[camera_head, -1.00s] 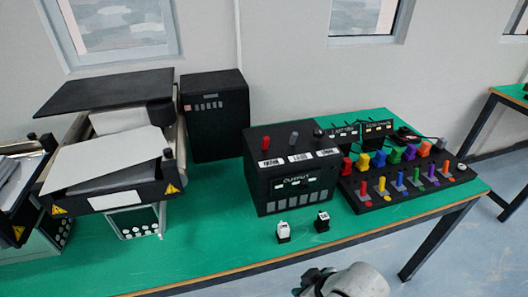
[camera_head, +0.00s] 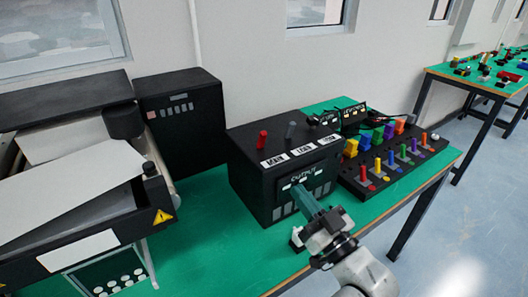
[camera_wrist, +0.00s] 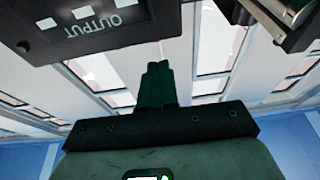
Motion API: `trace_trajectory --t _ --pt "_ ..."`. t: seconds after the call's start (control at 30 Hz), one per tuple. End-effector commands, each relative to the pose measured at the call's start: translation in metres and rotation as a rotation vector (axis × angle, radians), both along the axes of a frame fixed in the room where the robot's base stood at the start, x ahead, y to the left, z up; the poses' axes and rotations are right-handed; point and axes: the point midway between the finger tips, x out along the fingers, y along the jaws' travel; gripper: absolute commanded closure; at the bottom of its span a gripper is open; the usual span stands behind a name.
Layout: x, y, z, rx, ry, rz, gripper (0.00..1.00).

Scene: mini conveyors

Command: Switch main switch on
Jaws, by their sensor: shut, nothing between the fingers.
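The black control box (camera_head: 258,180) stands on the green table in the head view. In the wrist view the closed fingers (camera_wrist: 158,68) point toward open space, with the OUTPUT panel (camera_wrist: 95,22) upside down at the upper left.
A white plug block (camera_head: 297,238) stands at the table edge, partly behind my gripper. A black board with coloured pegs (camera_head: 385,168) is to the right. A conveyor (camera_head: 70,215) and a tall black box (camera_head: 182,125) are to the left. Green table (camera_head: 205,245) is bare in front of the conveyor.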

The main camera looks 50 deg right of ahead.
Motion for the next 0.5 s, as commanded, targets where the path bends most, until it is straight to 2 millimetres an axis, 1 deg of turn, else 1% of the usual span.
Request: trace_trajectory --t 0.2,0.5 --pt "-0.0038 -0.0026 0.0051 -0.009 -0.037 -0.01 1.0" --pt "-0.0014 -0.0027 0.0059 -0.008 -0.035 -0.009 1.0"
